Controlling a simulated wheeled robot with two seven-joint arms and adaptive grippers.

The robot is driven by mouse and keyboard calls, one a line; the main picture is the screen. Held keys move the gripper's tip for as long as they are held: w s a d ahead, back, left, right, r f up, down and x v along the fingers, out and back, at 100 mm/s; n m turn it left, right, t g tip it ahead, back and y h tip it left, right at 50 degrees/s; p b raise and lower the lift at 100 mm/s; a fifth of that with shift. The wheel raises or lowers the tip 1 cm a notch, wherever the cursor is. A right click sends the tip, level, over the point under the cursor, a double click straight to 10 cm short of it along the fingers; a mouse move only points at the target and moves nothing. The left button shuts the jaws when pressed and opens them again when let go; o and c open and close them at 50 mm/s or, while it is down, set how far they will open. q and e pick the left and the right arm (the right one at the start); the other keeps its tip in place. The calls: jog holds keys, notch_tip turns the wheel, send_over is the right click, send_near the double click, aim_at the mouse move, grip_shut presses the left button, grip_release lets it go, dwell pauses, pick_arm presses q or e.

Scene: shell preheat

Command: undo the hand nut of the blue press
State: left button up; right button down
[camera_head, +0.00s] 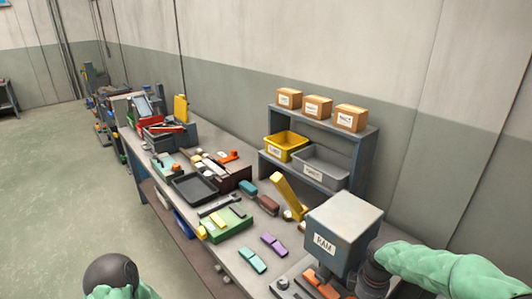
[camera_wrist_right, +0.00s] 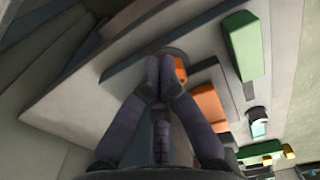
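The blue-grey press head, a box labelled RAM (camera_head: 345,225), stands at the near right end of the bench. My right arm reaches in from the right, and its dark gripper (camera_head: 373,276) is close beside the press's right side. In the right wrist view the gripper's fingers (camera_wrist_right: 160,85) converge with their tips close together. A small round brownish part (camera_wrist_right: 173,53), possibly the hand nut, shows at the fingertips, partly covered by them. I cannot tell whether they grip it.
Orange blocks (camera_head: 320,283) lie below the press head. Purple bars (camera_head: 273,245), a mint bar (camera_head: 252,260) and a green block (camera_head: 225,224) lie left of it. A shelf (camera_head: 366,160) with yellow and grey bins stands behind. The floor at left is clear.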

jog(key=shift+f+b, duration=0.35)
jog(key=shift+f, duration=0.75)
jog(key=shift+w+r, duration=0.1)
jog(key=shift+w, duration=0.05)
jog(key=shift+w+d+p, duration=0.35)
jog(key=shift+d+p, duration=0.1)
jog(key=shift+p, duration=0.55)
jog(key=shift+s+d, duration=0.1)
jog(key=shift+s, duration=0.05)
jog(key=shift+s+d, duration=0.15)
notch_tip(320, 180, up, 6)
jog(key=p, duration=0.5)
